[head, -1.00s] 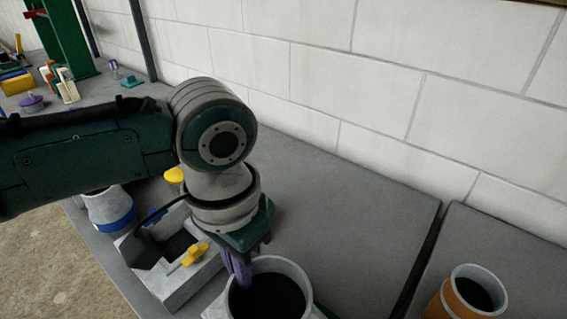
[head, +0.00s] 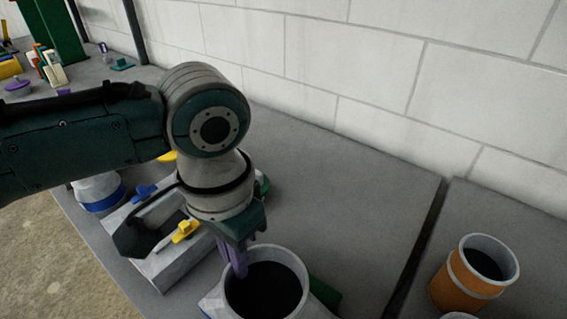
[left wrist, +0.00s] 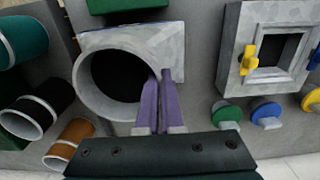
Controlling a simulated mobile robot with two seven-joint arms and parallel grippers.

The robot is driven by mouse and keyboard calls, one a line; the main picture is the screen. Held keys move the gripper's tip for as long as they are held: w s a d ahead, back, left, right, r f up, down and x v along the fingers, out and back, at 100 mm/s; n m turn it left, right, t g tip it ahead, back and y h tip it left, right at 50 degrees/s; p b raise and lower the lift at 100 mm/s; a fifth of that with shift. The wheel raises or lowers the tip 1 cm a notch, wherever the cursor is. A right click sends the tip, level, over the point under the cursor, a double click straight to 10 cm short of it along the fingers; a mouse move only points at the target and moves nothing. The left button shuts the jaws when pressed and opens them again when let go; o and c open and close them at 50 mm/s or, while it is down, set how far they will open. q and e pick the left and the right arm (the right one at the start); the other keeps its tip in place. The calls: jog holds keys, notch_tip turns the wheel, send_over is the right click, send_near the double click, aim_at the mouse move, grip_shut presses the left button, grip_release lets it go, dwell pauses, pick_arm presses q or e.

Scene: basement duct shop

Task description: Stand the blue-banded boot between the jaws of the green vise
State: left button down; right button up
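A grey sheet-metal boot with a wide round collar (head: 303,268) is at the bottom middle of the head view. Its collar and flat grey body (left wrist: 135,38) show in the left wrist view. A trace of blue shows at its lower left in the head view; most of any band is hidden. My left gripper (head: 238,262) points down, its purple fingers (left wrist: 160,102) closed at the collar's rim. A green part (head: 326,294), possibly the green vise, shows behind the collar's right side; the jaws are not visible. My right gripper is out of view.
A grey square frame (head: 178,262) with yellow and blue clamps stands left of the boot. A blue-banded grey piece (head: 100,194) stands beyond it. An orange-banded collar (head: 462,285) stands at right. Green, blue and yellow discs (left wrist: 265,110) lie near the wall. The bench at right of middle is clear.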

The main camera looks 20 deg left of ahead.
pick_arm(q)
jog(key=shift+p, duration=0.65)
dwell(0.9)
jog(key=shift+f+b, duration=0.9)
jog(key=shift+f, duration=0.35)
dwell(0.4)
jog(key=c, duration=1)
grip_release()
